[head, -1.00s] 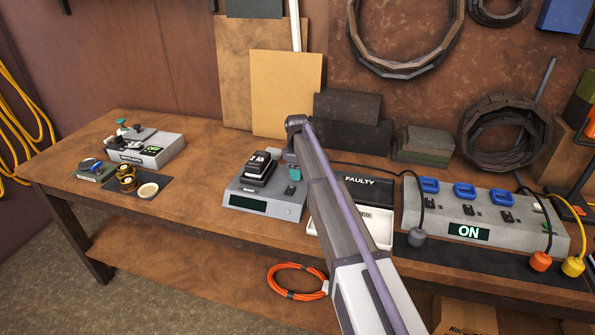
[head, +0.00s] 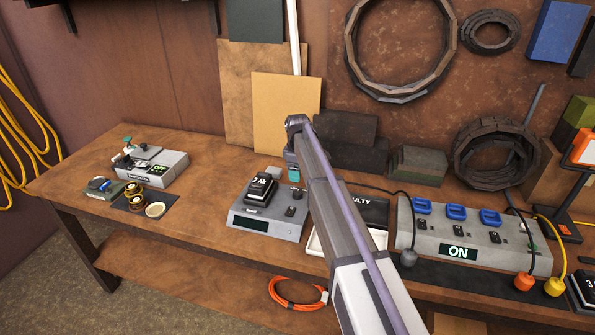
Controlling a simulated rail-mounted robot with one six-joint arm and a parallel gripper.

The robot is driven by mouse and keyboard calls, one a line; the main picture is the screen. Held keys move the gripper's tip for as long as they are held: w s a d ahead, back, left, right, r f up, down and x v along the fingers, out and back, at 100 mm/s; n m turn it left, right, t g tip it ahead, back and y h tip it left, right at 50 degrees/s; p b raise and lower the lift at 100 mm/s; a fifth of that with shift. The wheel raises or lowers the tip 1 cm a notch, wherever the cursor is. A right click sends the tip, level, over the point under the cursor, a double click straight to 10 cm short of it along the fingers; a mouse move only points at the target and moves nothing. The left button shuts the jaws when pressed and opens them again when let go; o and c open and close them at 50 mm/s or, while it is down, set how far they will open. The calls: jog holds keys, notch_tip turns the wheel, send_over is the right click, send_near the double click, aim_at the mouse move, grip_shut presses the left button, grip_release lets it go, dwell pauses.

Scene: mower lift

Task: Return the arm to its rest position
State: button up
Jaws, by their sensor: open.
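My arm reaches up from the bottom of the head view, and its far end is over the bench's middle. My gripper (head: 293,173) points down there; a teal tip shows and the rest is mostly hidden by my arm. Nothing is seen held in it. It is above and to the right of a black 2 Ah battery (head: 261,188), which sits on a grey unit (head: 266,222) with a dark display. The workbench (head: 215,170) runs across the view.
A black-and-white FAULTY tray (head: 374,212) is partly behind my arm. A grey power strip (head: 470,237) reading ON stands at right with plugs and cables. A grey device (head: 160,169) stands at left beside small round parts (head: 155,210). Bare bench lies between.

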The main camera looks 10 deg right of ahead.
jog(key=shift+r, duration=0.6)
jog(key=s+m, duration=1.2)
jog(key=s, duration=2.6)
jog(key=shift+s+m, duration=0.25)
jog(key=shift+m, duration=0.15)
